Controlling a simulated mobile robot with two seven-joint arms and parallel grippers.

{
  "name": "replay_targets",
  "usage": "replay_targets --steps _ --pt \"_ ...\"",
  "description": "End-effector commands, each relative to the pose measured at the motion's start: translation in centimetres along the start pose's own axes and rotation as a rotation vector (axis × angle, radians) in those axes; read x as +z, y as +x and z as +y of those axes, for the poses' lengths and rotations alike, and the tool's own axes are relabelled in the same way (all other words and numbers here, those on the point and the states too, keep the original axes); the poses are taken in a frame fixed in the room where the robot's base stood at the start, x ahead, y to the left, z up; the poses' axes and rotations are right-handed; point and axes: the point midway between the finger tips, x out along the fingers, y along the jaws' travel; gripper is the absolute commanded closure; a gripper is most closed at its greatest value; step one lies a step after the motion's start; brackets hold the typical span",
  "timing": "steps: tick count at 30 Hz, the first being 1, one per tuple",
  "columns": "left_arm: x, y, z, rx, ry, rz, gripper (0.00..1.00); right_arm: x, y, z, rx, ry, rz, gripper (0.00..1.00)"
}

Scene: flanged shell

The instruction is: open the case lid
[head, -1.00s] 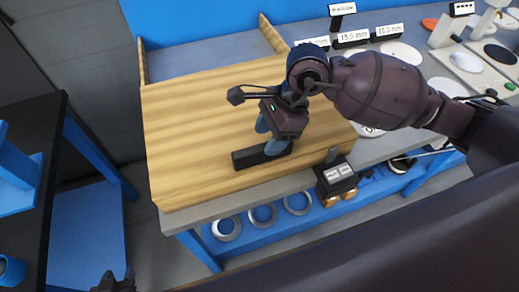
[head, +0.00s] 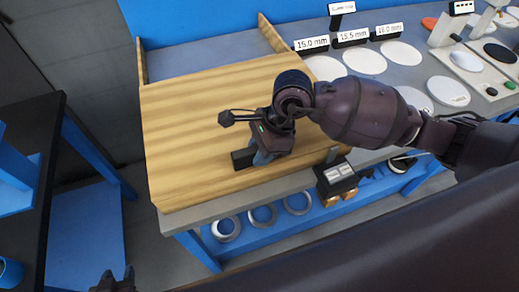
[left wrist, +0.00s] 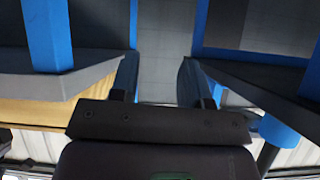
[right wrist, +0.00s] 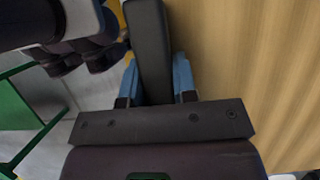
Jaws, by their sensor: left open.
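A long, dark block that looks like the shut case (head: 242,159) lies on the wooden board. No lid seam shows at this size. My right gripper (head: 262,158) is down over it, hiding its right part. In the right wrist view the dark case (right wrist: 149,45) runs between the two blue fingers of my right gripper (right wrist: 157,82), one on each side. I cannot tell whether they press on it. My left gripper (head: 115,284) shows only as a dark tip at the bottom edge. In the left wrist view my left gripper (left wrist: 160,80) is open and empty, away from the case.
The wooden board (head: 185,130) is bare around the case. White discs (head: 364,61) and thickness signs (head: 350,37) stand at the back right. Metal rings (head: 262,215) lie on the blue shelf below.

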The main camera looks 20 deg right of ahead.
Motion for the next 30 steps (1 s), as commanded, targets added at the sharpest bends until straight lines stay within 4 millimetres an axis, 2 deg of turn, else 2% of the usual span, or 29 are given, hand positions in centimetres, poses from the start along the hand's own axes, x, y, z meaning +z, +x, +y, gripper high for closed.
replay_targets --steps 1,3,4,11,16,23,30 --pt "0.1 0.0 0.0 0.000 0.000 -0.001 0.57 0.0 0.0 0.0 0.000 0.000 0.000 0.88" --pt "0.1 -0.1 0.0 0.000 0.000 -0.002 0.57 0.0 0.0 0.0 0.000 0.000 0.000 0.98" --pt "0.1 -0.1 0.0 0.000 0.000 -0.002 0.57 0.0 0.0 0.0 0.000 0.000 0.000 1.00" --pt "0.3 0.0 0.0 0.000 0.000 -0.004 0.57 0.0 0.0 -0.2 0.000 0.000 0.000 1.00" --pt "1.0 0.3 0.1 0.001 0.000 -0.013 0.57 -0.1 0.1 -1.7 0.000 0.000 0.000 1.00" --pt "2.0 1.5 0.5 0.008 0.003 -0.020 0.57 -0.1 0.5 -6.8 0.001 0.002 0.001 1.00" --pt "3.4 2.7 0.9 0.018 0.008 -0.040 0.57 -0.2 0.8 -13.8 0.004 0.004 0.000 1.00"
